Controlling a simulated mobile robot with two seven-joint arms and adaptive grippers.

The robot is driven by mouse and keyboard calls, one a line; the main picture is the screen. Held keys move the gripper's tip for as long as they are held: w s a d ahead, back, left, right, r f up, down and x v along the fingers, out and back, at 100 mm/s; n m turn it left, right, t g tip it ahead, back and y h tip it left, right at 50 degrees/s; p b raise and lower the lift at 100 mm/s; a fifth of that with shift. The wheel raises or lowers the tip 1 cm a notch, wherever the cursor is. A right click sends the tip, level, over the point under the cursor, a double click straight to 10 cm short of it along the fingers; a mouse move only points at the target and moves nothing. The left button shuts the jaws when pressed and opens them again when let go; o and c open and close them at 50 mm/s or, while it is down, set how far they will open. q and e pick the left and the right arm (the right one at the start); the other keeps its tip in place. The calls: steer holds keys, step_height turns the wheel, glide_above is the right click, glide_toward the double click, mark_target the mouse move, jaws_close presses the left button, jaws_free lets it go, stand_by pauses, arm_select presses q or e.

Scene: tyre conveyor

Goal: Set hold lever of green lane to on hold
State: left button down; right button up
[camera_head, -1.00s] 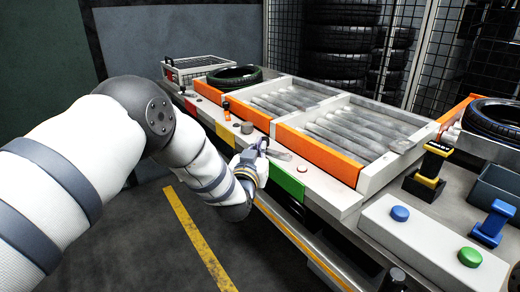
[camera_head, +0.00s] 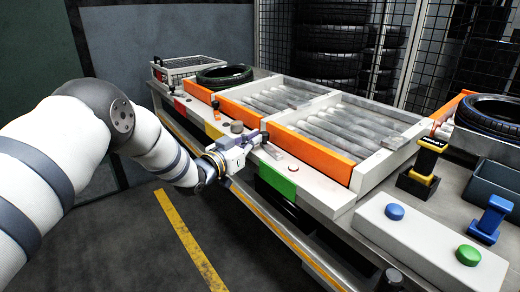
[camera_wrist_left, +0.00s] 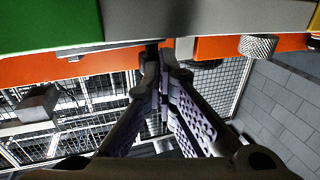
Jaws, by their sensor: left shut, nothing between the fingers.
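The green lane marker (camera_head: 277,181) is on the front face of the conveyor rail, and it also shows at the upper left of the left wrist view (camera_wrist_left: 45,22). My left gripper (camera_head: 262,138) is at the rail just behind and left of this marker, beside a flat metal plate (camera_head: 273,152). Its fingers are shut with nothing between them, as the left wrist view (camera_wrist_left: 162,75) also shows. The green lane's hold lever cannot be made out clearly; the gripper covers that spot. My right gripper is not in view.
Yellow (camera_head: 213,131) and red (camera_head: 180,107) markers lie farther along the rail. A dark knob (camera_head: 236,127) stands near the gripper. Orange-edged roller lanes (camera_head: 325,145) lie behind. A button box (camera_head: 430,243) with blue and green buttons is at the right.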

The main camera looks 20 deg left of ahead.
arm_select(q)
steer(key=shift+b+x, duration=0.3)
steer(key=shift+x, duration=0.5)
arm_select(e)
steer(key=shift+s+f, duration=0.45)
arm_select(q)
steer(key=shift+w, duration=0.2)
